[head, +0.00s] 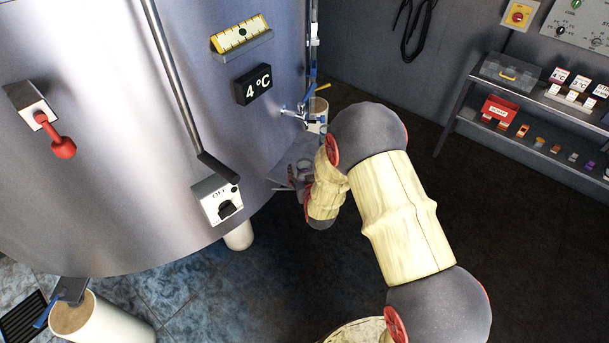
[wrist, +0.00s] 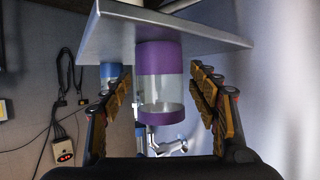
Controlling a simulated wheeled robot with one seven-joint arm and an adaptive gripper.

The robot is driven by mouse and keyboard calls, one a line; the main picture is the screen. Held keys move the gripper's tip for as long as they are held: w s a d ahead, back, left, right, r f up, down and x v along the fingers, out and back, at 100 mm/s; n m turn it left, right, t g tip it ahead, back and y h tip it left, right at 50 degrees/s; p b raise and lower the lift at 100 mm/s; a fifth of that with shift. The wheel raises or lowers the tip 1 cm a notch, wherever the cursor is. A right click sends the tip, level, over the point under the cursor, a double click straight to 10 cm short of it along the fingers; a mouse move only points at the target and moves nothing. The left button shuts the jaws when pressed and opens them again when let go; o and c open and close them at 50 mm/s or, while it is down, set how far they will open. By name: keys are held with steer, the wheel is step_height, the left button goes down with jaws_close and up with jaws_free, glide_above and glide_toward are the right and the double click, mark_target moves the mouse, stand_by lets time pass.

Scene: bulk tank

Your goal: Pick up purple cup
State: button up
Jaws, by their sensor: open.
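The purple cup (wrist: 159,83) is a clear cylinder with purple bands at both ends. It stands in the middle of the wrist view, between the fingers of my gripper (wrist: 160,90). The fingers are open, one on each side of the cup, with a gap showing on both sides. The wrist picture looks upside down, so the cup's base meets the grey shelf (wrist: 215,35) at the top. In the head view my gripper (head: 296,183) is small beside the tank and partly hidden by my arm; I cannot make out the cup clearly there.
A blue-banded cup (wrist: 110,72) stands behind and left of the purple one in the wrist view, partly hidden by a finger. A metal tap (wrist: 170,146) is close behind. The large steel tank (head: 130,130) stands beside my arm. A shelf rack (head: 540,120) stands at right.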

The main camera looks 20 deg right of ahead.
steer(key=shift+c, duration=0.4)
steer(key=c, duration=1)
steer(key=shift+r, duration=0.1)
